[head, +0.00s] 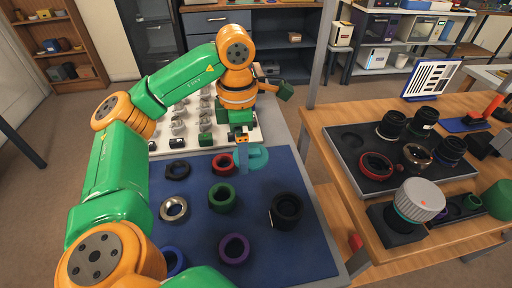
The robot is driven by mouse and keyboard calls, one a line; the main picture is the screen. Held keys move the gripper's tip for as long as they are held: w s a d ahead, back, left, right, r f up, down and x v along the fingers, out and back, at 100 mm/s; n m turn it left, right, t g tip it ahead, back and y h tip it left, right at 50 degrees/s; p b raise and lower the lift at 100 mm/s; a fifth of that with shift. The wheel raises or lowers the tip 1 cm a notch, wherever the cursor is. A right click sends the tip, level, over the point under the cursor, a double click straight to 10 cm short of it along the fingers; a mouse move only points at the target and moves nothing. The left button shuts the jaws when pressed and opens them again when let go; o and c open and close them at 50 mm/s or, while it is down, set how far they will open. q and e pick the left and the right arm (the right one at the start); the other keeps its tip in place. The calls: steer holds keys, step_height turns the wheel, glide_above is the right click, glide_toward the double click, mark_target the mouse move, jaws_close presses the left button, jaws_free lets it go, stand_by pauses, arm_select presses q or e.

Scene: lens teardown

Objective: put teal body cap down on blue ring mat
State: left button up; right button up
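The teal body cap (254,159) is a round, light teal piece over the far right part of the blue ring mat (262,263). My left gripper (242,143) reaches down from above with its fingers at the cap's upper edge, and appears shut on it. The cap looks tilted; I cannot tell whether its lower edge touches the mat. A red ring (222,162) lies just left of the cap, and a green ring (222,197) lies nearer to me. My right gripper is not in view.
Other rings lie on the mat: black (177,169), silver (174,208), purple (234,248) and blue (172,262). A black lens part (286,211) stands at its right. A white board (165,142) with small parts lies behind. Bare mat remains between rings. A wooden table (318,117) stands right.

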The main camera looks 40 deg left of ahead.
arm_select(q)
glide_above(264, 170)
steer(key=f, duration=0.6)
steer(key=shift+s+f+b, duration=0.15)
steer(key=shift+s+b, duration=0.1)
steer(key=shift+b, duration=0.15)
steer(key=f, duration=0.3)
steer(key=shift+w, duration=0.2)
steer(key=shift+f, duration=0.35)
